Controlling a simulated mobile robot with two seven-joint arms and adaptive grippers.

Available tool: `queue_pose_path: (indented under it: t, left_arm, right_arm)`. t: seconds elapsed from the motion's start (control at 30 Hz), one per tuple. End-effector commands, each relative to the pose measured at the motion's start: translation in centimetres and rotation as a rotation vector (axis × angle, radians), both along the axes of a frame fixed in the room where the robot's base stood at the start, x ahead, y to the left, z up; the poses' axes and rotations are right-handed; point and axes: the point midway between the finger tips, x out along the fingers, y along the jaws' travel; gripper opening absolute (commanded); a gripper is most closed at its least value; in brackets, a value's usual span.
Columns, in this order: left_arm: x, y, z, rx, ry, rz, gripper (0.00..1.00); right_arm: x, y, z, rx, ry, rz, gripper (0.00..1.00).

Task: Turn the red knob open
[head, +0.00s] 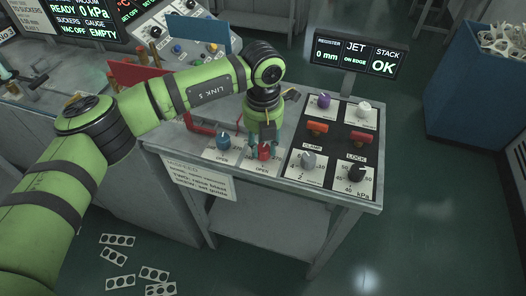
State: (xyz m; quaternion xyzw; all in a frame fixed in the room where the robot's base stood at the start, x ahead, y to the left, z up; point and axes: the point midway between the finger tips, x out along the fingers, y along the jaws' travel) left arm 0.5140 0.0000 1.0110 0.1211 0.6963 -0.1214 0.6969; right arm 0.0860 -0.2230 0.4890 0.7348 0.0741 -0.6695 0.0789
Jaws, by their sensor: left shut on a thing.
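The red knob (264,152) sits on a white plate marked OPEN near the front edge of the grey console table (297,195). My left gripper (262,146) reaches down from above and is shut on the red knob, its fingers hiding part of it. The knob's exact turn angle cannot be read. A blue knob (223,142) on a similar plate stands just left of it. My right gripper is not in view.
A display (355,54) reads OK behind. A blue bin (480,85) stands at right. Punched strips lie on the floor.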

Motion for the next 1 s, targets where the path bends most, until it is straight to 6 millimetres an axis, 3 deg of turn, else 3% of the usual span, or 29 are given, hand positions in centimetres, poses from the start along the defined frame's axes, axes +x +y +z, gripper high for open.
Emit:
queue_pose_path:
  t: [0.03,0.4,1.0]
  left_arm:
    - [0.0,0.0,-0.9,0.000,0.001,-0.048,0.02]
    - [-0.1,0.0,-0.7,0.001,0.003,-0.398,0.02]
    - [-0.1,0.1,-0.5,0.001,0.007,-0.968,0.02]
  right_arm:
    - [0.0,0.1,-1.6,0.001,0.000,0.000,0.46]
    - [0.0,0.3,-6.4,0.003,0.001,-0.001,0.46]
    - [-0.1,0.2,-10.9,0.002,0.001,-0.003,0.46]
